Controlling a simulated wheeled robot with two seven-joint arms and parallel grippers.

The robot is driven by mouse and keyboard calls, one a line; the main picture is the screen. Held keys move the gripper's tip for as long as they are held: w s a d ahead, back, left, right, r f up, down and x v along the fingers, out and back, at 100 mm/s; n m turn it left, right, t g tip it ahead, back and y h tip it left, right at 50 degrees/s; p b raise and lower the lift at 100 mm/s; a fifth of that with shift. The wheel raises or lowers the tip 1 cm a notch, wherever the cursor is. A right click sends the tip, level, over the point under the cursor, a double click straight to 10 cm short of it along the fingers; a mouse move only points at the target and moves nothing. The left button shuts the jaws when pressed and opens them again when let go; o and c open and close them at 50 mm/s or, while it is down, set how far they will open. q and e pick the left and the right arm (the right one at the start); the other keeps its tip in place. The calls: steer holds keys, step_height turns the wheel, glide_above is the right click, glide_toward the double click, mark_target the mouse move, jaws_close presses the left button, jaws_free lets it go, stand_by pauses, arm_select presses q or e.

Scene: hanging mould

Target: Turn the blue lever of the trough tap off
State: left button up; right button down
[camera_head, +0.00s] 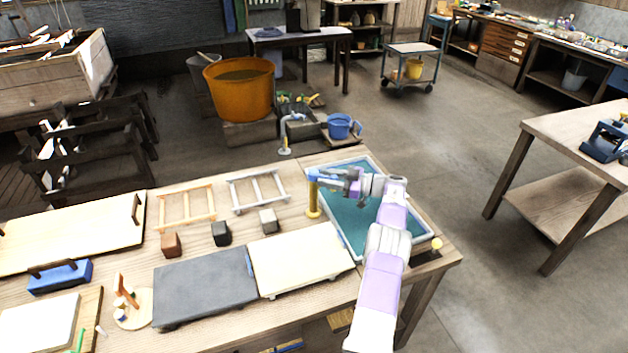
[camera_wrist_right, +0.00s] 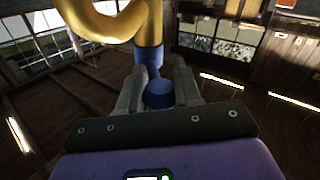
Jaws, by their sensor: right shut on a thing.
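The trough tap is a brass post (camera_head: 314,200) with a curved brass spout (camera_wrist_right: 118,22) in the right wrist view. It stands at the left edge of the trough (camera_head: 347,226), which has a blue-green inside. The tap's blue lever (camera_head: 313,175) is at the top of the post, partly hidden by my right gripper (camera_head: 326,174). In the right wrist view, my right gripper's fingers (camera_wrist_right: 156,85) are shut on the blue lever (camera_wrist_right: 158,94), whose rounded blue end shows between them. My left gripper is in neither view.
Left of the trough are a cream board (camera_head: 300,258), a grey slab (camera_head: 205,285), small blocks (camera_head: 220,233) and two frames (camera_head: 258,190). Behind stand an orange tub (camera_head: 240,88) and a blue bucket (camera_head: 339,126).

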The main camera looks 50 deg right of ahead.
mark_target(328, 178)
steer(key=shift+r, duration=0.15)
stand_by(0.4)
steer(key=c, duration=0.8)
jaws_free()
step_height(328, 178, up, 10)
steer(key=shift+f+p, duration=0.1)
steer(key=shift+p, duration=1.15)
